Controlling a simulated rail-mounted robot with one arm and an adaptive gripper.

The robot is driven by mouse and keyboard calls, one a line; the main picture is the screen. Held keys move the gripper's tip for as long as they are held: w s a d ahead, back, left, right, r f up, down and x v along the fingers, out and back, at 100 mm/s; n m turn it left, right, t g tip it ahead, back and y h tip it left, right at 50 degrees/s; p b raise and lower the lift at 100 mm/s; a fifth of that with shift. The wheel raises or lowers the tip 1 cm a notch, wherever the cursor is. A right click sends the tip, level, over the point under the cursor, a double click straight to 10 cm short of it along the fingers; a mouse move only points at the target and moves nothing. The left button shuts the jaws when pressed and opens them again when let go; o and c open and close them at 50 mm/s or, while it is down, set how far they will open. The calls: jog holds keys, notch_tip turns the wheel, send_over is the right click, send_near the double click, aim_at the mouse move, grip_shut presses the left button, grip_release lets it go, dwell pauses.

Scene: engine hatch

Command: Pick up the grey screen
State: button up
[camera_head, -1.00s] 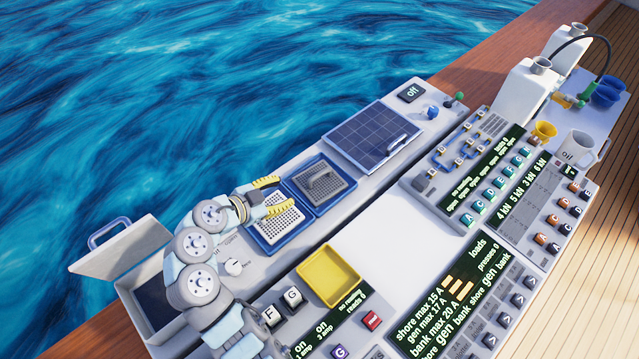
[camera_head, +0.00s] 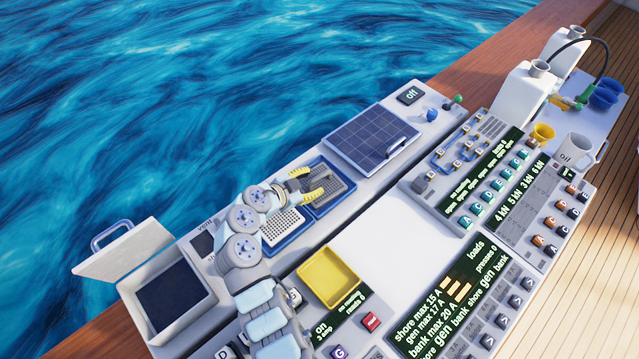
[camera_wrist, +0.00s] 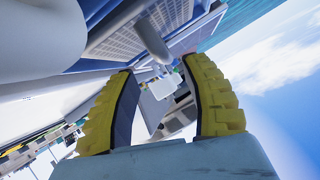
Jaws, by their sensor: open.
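The grey screen (camera_head: 341,187) is a perforated plate lying in the right one of two blue-rimmed trays (camera_head: 318,215). My gripper (camera_head: 318,183) is over its left part and hides its raised handle in the head view. In the wrist view, a grey bar that looks like the handle (camera_wrist: 152,38) stands just beyond the open yellow fingers (camera_wrist: 160,68). Nothing is held between the fingers. I cannot tell whether a finger touches the screen.
A white perforated screen (camera_head: 281,226) lies in the left tray, partly under my arm. A solar panel (camera_head: 365,138) with a handle is at the upper right. A yellow tray (camera_head: 329,278) and a bare white surface (camera_head: 385,240) are in front. An open bin (camera_head: 170,297) is at left.

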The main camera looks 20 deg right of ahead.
aim_at(317, 178)
jog(key=shift+w+x, duration=0.15)
jog(key=shift+x, duration=0.6)
jog(key=shift+w+x, duration=0.15)
jog(key=shift+x, duration=0.6)
jog(key=shift+p+x, duration=0.35)
jog(key=shift+x, duration=0.4)
jog(key=shift+w, duration=0.1)
grip_shut()
